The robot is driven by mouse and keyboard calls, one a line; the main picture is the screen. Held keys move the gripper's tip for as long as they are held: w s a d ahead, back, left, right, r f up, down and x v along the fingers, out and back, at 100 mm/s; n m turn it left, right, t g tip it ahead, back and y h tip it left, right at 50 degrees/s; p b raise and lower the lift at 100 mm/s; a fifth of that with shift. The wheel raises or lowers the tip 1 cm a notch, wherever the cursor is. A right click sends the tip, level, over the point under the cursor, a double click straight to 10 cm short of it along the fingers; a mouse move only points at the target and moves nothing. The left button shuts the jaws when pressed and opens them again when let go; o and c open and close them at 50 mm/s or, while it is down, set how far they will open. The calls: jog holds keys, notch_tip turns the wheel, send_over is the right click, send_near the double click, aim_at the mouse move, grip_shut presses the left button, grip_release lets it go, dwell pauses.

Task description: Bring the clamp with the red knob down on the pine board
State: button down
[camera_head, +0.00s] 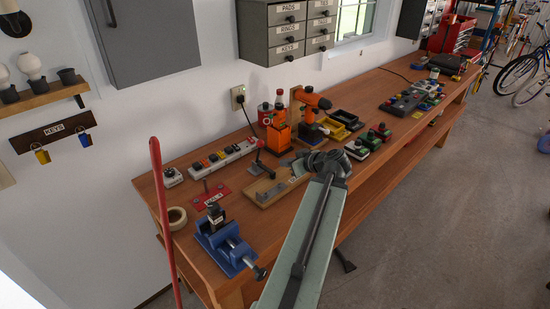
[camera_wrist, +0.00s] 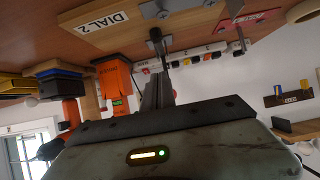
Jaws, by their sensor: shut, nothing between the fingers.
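The pine board (camera_head: 268,194) lies on the workbench, left of my arm. It also shows upside down in the wrist view (camera_wrist: 90,38), with a label reading DIAL 2. A dark clamp (camera_head: 259,167) stands at the board's back left edge, its lever rising to a red knob (camera_head: 261,143). In the wrist view the clamp's dark metal post (camera_wrist: 157,42) stands straight ahead of my fingers. My gripper (camera_head: 285,162) is shut and empty, over the back of the board and right of the clamp. Its dark fingers (camera_wrist: 158,90) show in the wrist view; contact with the clamp cannot be told.
A red plate (camera_head: 210,196) with a small post lies left of the board. A blue vise (camera_head: 225,243) stands at the front left. A power strip (camera_head: 223,158) and orange tools (camera_head: 280,130) stand behind. Green-and-black items (camera_head: 371,140) are to the right.

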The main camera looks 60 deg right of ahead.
jog(key=v, duration=0.2)
jog(key=shift+s+a+f, duration=0.1)
jog(key=shift+s+a, duration=0.05)
jog(key=shift+s, duration=0.2)
